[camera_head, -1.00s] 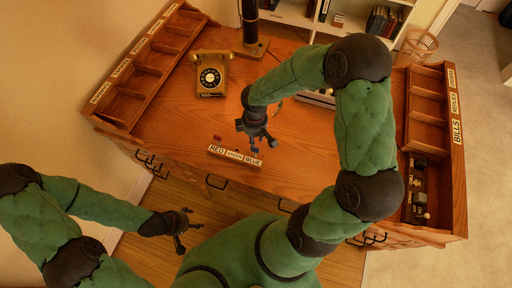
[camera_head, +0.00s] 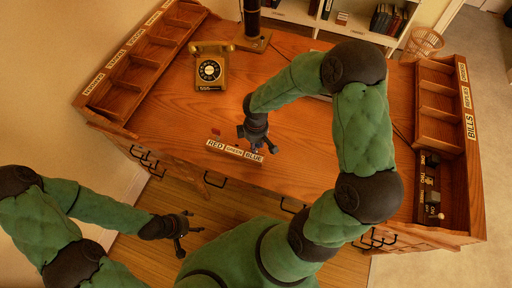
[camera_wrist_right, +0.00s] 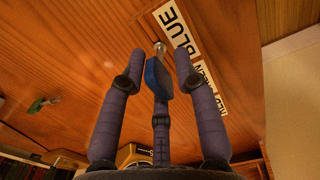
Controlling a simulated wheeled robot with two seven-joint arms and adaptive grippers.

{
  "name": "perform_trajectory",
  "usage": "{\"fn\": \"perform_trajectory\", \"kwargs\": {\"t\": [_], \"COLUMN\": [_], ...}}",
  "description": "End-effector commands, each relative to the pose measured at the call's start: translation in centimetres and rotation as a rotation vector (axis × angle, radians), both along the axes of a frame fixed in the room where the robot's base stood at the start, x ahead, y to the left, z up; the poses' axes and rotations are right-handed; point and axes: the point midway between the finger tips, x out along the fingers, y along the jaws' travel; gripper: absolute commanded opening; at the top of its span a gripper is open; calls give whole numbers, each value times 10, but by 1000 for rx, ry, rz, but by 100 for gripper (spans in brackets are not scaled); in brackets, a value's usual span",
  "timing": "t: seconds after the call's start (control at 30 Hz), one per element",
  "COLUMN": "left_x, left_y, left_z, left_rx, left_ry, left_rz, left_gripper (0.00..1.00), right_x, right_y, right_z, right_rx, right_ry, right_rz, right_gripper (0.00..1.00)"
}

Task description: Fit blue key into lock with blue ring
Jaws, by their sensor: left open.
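The blue key (camera_wrist_right: 157,78) shows between the fingers of my right gripper (camera_wrist_right: 160,62) in the right wrist view, its metal shaft pointing toward the BLUE label (camera_wrist_right: 172,25). The fingers sit close on both sides of its blue head. In the head view my right gripper (camera_head: 256,140) is low over the desk, just behind the BLUE label (camera_head: 254,157). The lock with the blue ring cannot be made out. My left gripper (camera_head: 181,228) is open and empty, in front of the desk.
A red key (camera_head: 215,131) lies left of my right gripper. A green key (camera_wrist_right: 40,105) lies on the desk in the wrist view. A rotary telephone (camera_head: 210,68), a dark lamp post (camera_head: 252,22) and side pigeonholes (camera_head: 437,103) border the clear desk top (camera_head: 165,115).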

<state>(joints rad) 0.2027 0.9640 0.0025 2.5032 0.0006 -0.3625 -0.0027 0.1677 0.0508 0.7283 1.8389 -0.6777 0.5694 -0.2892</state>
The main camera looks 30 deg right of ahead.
Motion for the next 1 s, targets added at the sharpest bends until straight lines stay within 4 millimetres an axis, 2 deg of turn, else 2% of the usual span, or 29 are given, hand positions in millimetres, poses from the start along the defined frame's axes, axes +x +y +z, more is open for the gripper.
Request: {"fn": "perform_trajectory", "kwargs": {"t": [0.17,0.27,0.3,0.63,1.0], "left_x": [0,0,0,0,0], "left_y": [0,0,0,0,0], "left_z": [1,1,1,2,12], "left_rx": [0,0,0,0,0], "left_ry": [0,0,0,0,0], "left_rz": [0,0,0,0,0], "left_gripper": [66,66,66,66,66], "right_x": [0,0,0,0,-1], "right_y": [0,0,0,0,0], "right_z": [1,1,1,2,14], "right_rx": [0,0,0,0,0], "right_ry": [0,0,0,1,1], "right_rz": [0,0,0,0,0], "right_gripper": [31,3,0,0,0]}}
